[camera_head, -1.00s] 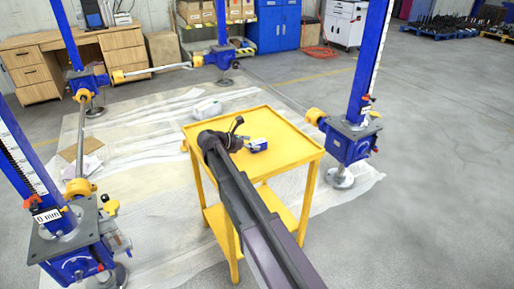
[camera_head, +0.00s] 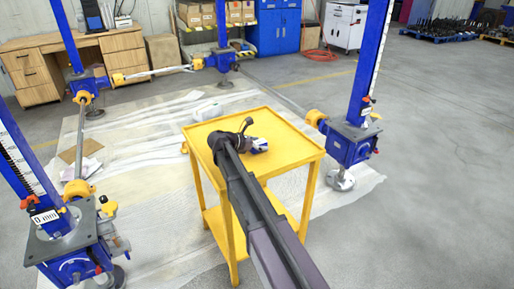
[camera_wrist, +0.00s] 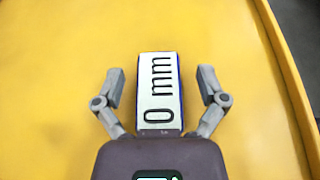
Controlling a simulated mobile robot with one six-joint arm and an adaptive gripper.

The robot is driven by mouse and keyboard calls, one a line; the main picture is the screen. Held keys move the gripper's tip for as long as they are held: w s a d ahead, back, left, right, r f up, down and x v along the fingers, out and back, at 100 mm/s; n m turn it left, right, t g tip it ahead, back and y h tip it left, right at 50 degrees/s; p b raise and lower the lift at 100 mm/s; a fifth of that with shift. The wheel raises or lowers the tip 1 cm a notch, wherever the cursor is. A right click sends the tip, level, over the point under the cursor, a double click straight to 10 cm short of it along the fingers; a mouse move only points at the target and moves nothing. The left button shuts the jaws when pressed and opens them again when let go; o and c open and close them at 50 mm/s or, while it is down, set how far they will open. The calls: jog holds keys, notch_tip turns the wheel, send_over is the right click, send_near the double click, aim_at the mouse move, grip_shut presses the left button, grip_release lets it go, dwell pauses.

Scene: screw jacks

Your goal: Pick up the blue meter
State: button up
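The blue meter (camera_wrist: 158,92) lies on the yellow cart top, its white face reading "0 mm" turned to the wrist camera and thin blue edges showing. In the head view the meter (camera_head: 261,144) is partly hidden by my gripper. My gripper (camera_wrist: 160,82) is open in the wrist view, with one finger on each side of the meter and a gap on both sides. In the head view my gripper (camera_head: 246,142) is low over the cart top, its fingers small and hard to make out.
The yellow cart (camera_head: 290,140) has a raised rim and a lower shelf. Blue screw jacks stand around it, the nearest at right (camera_head: 350,140) and front left (camera_head: 75,250). A similar "0 mm" meter (camera_head: 45,217) sits on the front-left jack. Plastic sheeting covers the floor.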

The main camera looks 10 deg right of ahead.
aim_at(260, 142)
grip_shut()
jog(key=shift+r, duration=0.15)
notch_tip(260, 142, up, 4)
jog(key=p, duration=0.3)
jog(key=shift+f+p, duration=0.25)
jog(key=shift+p, duration=0.15)
jog(key=s+d, duration=0.2)
jog(key=s, duration=0.5)
jog(key=s+d+r+p, duration=0.1)
jog(key=s+d, duration=0.1)
jog(key=s, duration=0.6)
jog(key=shift+s+d+r, duration=0.15)
jog(key=shift+d, duration=0.2)
notch_tip(260, 142, up, 25)
jog(key=p, duration=2.5)
